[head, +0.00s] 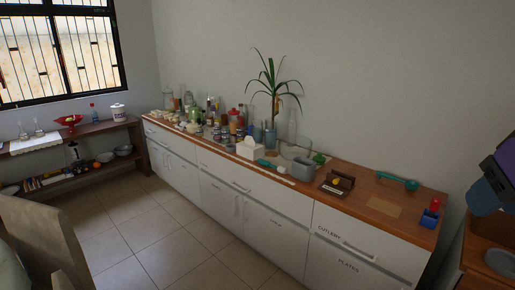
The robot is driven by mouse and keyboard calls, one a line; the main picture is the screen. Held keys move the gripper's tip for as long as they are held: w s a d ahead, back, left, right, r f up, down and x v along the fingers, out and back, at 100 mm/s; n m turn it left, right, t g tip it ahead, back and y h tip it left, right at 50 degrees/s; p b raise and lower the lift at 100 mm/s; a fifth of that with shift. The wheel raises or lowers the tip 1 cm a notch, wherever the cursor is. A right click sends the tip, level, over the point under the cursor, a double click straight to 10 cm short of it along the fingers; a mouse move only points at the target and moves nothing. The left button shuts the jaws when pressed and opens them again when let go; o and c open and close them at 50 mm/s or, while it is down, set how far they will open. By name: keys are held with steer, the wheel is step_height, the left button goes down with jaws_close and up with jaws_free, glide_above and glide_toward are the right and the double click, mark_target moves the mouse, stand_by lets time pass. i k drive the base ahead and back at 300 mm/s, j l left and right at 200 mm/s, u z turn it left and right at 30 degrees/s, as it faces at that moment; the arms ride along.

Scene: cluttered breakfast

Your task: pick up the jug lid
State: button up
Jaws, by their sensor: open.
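I cannot single out the jug lid with certainty among the small items crowded on the long wooden counter (345,205). A clear glass vessel (292,132), perhaps a jug, stands toward the back of the counter near the plant. A small green item (320,158) lies just right of it; I cannot tell whether it is a lid. Many bottles and jars farther left overlap and hide one another.
A white tissue box (250,149), grey tub (303,168), dark tray (334,184) and teal-handled item (397,181) stand along the counter. A red-and-blue object (430,213) is at its right end. A chair (42,235) stands front left. The tiled floor (145,225) is clear.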

mark_target(234, 111)
steer(key=i+u, duration=0.3)
steer(key=i, duration=0.4)
steer(key=i+u, duration=0.3)
steer(key=i, duration=0.4)
steer(key=i+u, duration=0.25)
steer(key=i, duration=0.3)
steer(key=i+u, duration=0.25)
steer(key=i, duration=0.3)
steer(key=i+l+u, duration=0.25)
steer(key=i, duration=0.25)
steer(key=i+j+u, duration=0.1)
steer(key=i, duration=0.6)
steer(key=i+j+z, duration=0.1)
steer(key=i+z, duration=0.35)
steer(key=i+j+z, duration=0.25)
steer(key=z, duration=0.2)
steer(key=i+j+z, duration=0.7)
steer(key=j+z, duration=0.2)
steer(key=i+j+z, duration=0.15)
steer(key=j+z, duration=0.3)
steer(key=i+j+z, duration=0.1)
steer(key=j, duration=0.2)
steer(key=j+z, duration=0.1)
steer(key=j, duration=0.2)
